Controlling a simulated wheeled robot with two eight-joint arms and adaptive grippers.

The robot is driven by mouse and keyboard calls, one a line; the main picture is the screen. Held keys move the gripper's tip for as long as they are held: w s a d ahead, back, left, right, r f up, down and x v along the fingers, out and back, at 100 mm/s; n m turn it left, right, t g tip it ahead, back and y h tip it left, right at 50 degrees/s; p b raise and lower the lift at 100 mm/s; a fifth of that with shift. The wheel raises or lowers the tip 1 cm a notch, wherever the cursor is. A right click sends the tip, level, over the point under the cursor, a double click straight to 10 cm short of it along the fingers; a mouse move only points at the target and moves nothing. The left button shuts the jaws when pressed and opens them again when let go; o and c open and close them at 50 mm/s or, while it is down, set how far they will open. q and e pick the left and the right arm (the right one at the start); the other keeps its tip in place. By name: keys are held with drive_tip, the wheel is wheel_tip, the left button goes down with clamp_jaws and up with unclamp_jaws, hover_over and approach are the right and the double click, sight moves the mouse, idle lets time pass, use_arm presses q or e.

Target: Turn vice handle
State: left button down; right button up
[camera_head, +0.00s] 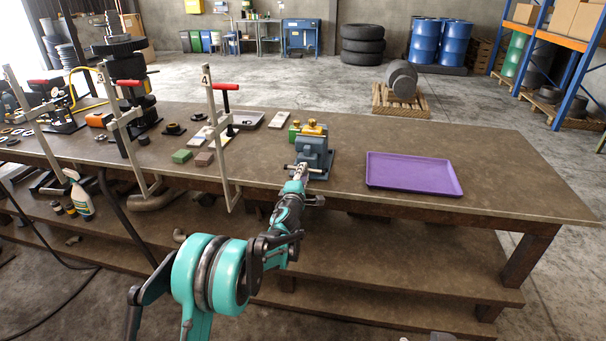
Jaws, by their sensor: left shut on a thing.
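A blue-grey vice (316,155) stands on the bench top near its front edge, in the middle of the head view. Its handle (290,167) is a thin pale bar at the vice's front, partly hidden by my gripper. My left gripper (301,172) reaches up from below, past the bench's front edge, and is shut on the vice handle. The exact finger contact is too small to see clearly.
A purple tray (412,189) lies right of the vice. Small blocks (182,156) lie left of the vice. The bench's right end (510,180) is bare.

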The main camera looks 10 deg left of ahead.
use_arm(q)
drive_tip(key=c, duration=1.3)
unclamp_jaws()
drive_tip(key=s, duration=1.2)
drive_tip(key=shift+a, duration=0.2)
